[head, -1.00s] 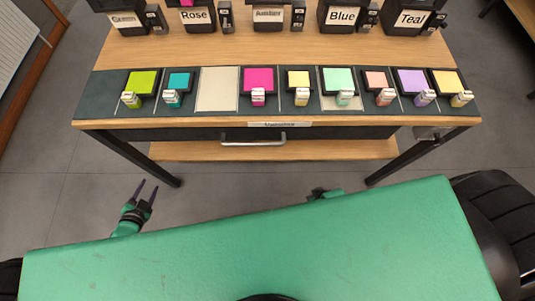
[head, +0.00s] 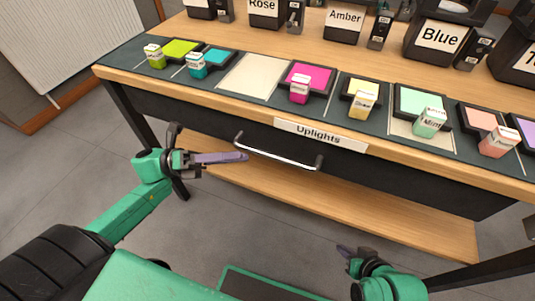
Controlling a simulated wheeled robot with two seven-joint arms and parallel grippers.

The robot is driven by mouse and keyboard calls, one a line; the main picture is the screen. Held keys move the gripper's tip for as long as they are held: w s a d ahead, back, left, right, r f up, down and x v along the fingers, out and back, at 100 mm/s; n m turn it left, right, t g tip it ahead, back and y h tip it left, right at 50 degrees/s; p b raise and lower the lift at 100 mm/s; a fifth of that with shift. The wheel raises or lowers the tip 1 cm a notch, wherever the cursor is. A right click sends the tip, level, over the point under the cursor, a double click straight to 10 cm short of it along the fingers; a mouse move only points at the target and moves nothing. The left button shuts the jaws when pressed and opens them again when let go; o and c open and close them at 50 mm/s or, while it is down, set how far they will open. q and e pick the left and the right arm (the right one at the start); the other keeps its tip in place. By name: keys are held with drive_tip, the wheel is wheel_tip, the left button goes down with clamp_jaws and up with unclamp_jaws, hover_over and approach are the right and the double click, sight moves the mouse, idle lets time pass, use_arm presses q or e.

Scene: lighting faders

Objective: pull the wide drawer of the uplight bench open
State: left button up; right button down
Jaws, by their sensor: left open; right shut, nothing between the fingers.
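The wide drawer (head: 300,185) is a dark front under the bench top, with a white "Uplights" label (head: 320,134) on the edge above it. Its silver bar handle (head: 277,156) runs across the drawer front. The drawer looks shut. My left gripper (head: 246,157) is open, its purple fingers pointing right at the handle's left end; whether they touch it I cannot tell. My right gripper (head: 343,250) is shut and empty, low at the right, below the drawer and apart from the handle.
The bench top (head: 205,93) holds a row of coloured pads and small blocks near its front edge. Black units labelled Amber (head: 345,25) and Blue (head: 438,38) stand behind. A wooden lower shelf (head: 340,205) lies under the drawer. Grey floor (head: 75,160) is free at left.

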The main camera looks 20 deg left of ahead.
sight(264, 152)
use_arm(q)
drive_tip(key=x, duration=0.7)
drive_tip(key=shift+d, duration=0.1)
clamp_jaws()
idle(1.1)
